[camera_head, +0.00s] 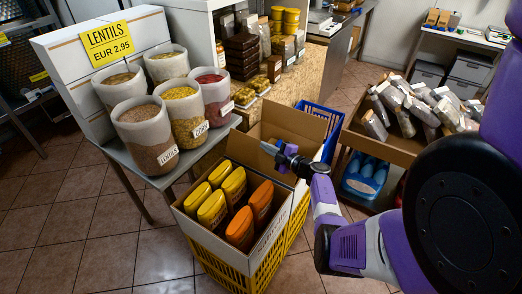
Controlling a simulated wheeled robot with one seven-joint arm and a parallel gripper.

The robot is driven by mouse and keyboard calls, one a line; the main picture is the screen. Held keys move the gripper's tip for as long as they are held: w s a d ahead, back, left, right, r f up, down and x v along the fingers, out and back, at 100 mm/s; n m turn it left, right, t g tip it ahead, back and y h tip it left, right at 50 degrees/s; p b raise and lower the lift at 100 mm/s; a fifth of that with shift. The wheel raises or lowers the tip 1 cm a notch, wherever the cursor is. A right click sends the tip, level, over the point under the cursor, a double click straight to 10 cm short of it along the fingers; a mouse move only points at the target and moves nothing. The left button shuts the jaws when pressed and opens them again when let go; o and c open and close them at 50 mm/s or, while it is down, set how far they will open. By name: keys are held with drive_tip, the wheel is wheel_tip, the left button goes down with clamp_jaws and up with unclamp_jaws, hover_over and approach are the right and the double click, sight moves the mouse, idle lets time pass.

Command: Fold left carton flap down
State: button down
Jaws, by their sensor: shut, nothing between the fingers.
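An open cardboard carton (269,233) stands in the middle of the view, set in a yellow crate (237,278). Yellow and orange packs (234,186) stand upright inside it. A brown flap (292,125) stands up at the carton's far side. I cannot make out the left flap clearly; the carton's left rim (190,214) shows no raised panel. My gripper (274,149) is shut and empty. It reaches in from the right over the carton's far end, in front of the upright flap. I cannot tell whether it touches the cardboard.
A table with several tubs of lentils (147,133) and a price sign (107,44) stands close at the left. A blue crate (326,118) is behind the carton. A wooden bin of bagged goods (382,146) is at the right. Floor tiles at the front left (65,230) are clear.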

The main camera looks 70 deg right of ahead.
drive_tip(key=s+d+f+m+y+b, duration=0.1)
drive_tip(key=d+f+m+y+b, duration=0.1)
drive_tip(key=d+f+m+b, duration=0.4)
drive_tip(key=shift+s+d+f+m, duration=0.15)
drive_tip(key=shift+s+d+m, duration=0.2)
drive_tip(key=shift+d, duration=0.15)
idle(0.7)
